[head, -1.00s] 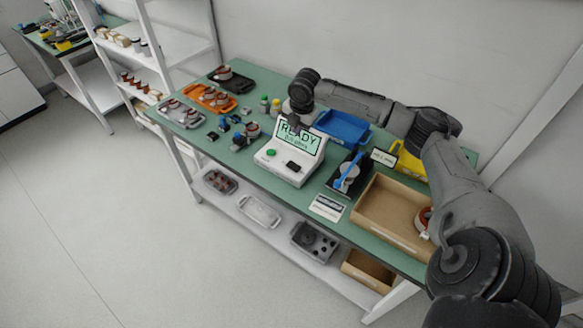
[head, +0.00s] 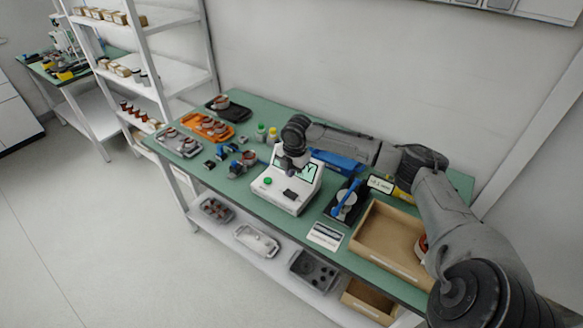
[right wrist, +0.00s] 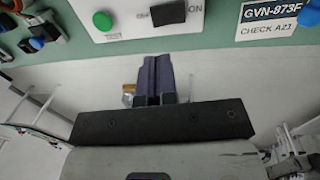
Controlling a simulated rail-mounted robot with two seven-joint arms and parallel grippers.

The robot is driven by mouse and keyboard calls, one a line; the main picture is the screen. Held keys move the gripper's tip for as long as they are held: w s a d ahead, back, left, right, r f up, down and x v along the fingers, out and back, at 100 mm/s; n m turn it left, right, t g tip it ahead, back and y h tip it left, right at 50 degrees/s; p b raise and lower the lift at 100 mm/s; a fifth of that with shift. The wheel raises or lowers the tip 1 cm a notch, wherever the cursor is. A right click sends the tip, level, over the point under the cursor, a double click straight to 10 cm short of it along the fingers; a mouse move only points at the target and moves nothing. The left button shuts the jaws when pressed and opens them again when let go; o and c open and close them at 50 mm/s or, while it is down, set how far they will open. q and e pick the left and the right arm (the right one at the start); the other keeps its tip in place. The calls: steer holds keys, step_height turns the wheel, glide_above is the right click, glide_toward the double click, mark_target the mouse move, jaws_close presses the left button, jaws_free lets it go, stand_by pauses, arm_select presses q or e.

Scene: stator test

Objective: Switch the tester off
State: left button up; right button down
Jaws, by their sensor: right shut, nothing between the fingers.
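The tester (head: 288,196) is a white box on the green bench with a raised screen (head: 307,171), a green button (head: 268,181) and a black rocker switch (head: 291,194). The screen is lit green and partly covered by my arm. My right gripper (head: 291,168) is above the tester's front panel, in front of the screen. In the right wrist view my right gripper (right wrist: 155,62) is shut and empty, its fingertips pointing towards the panel. The green button (right wrist: 103,20) and black switch (right wrist: 168,13) lie beyond the fingertips there. My left gripper is not in view.
A blue bin (head: 335,163) stands behind the tester. A black fixture with a blue handle (head: 347,196), a label card (head: 324,235) and a cardboard box (head: 385,262) are to its right. Small motor parts (head: 240,162) and trays (head: 207,125) lie to its left.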

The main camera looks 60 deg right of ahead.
mark_target(288, 192)
steer(key=f, duration=0.3)
steer(key=f+b, duration=0.1)
steer(key=f, duration=0.2)
steer(key=w+f, duration=0.1)
steer(key=f, duration=0.2)
steer(key=shift+f, duration=0.15)
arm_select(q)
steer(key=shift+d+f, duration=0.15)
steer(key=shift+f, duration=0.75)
